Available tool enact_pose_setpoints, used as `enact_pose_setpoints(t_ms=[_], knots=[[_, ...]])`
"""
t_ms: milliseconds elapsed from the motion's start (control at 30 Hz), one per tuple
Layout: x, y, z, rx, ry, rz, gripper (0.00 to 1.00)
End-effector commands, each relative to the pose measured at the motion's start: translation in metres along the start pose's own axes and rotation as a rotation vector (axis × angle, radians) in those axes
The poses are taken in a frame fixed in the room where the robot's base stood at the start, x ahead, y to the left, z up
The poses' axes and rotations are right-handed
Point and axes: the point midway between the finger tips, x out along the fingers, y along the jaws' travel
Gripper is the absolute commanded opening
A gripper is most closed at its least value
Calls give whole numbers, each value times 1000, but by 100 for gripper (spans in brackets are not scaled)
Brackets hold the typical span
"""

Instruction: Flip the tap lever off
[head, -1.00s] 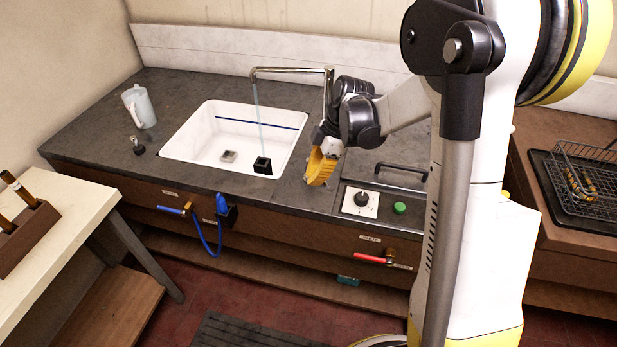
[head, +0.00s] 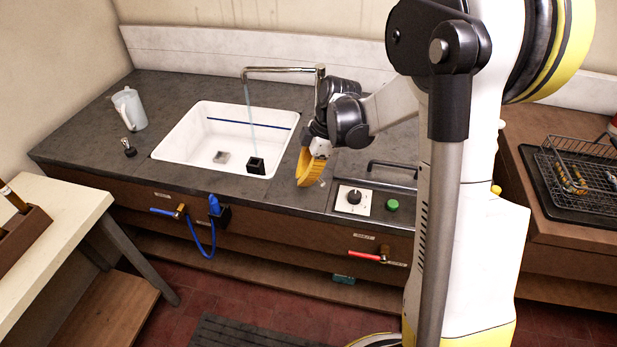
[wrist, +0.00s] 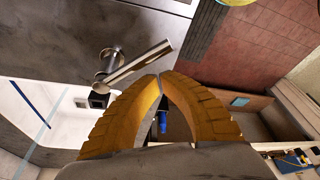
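A silver lever on a round base (wrist: 135,68) stands on the dark counter in the wrist view, just beyond my fingertips and apparently close to them. In the head view only its small silver end (head: 322,183) shows beside my gripper (head: 302,183); the rest is hidden. My yellow-fingered gripper (wrist: 160,77) has its tips together, with nothing held between them. Whether it touches the lever is unclear. The chrome tap spout (head: 280,69) reaches over the white sink (head: 185,135), and a thin stream of water (head: 250,115) runs from it.
A black box (head: 256,166) sits in the sink. A knob panel (head: 353,199), green button (head: 393,204) and dark handle (head: 393,164) lie right of my gripper. Red (head: 365,255) and blue (head: 162,211) valve handles stick out of the cabinet front. A jug (head: 130,110) stands at left.

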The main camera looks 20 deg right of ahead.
Motion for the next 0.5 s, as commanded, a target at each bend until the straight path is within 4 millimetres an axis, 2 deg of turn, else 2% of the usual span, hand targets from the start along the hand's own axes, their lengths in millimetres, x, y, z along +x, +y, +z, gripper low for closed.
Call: enact_pose_setpoints(t_ms=[100, 200, 300, 500], knots=[[11, -2, -23, -4, 1, 0, 0], [-22, 2, -22, 4, 1, 2, 0], [-45, 4, -23, 4, 1, 2, 0], [-78, 8, -23, 3, 1, 1, 0]])
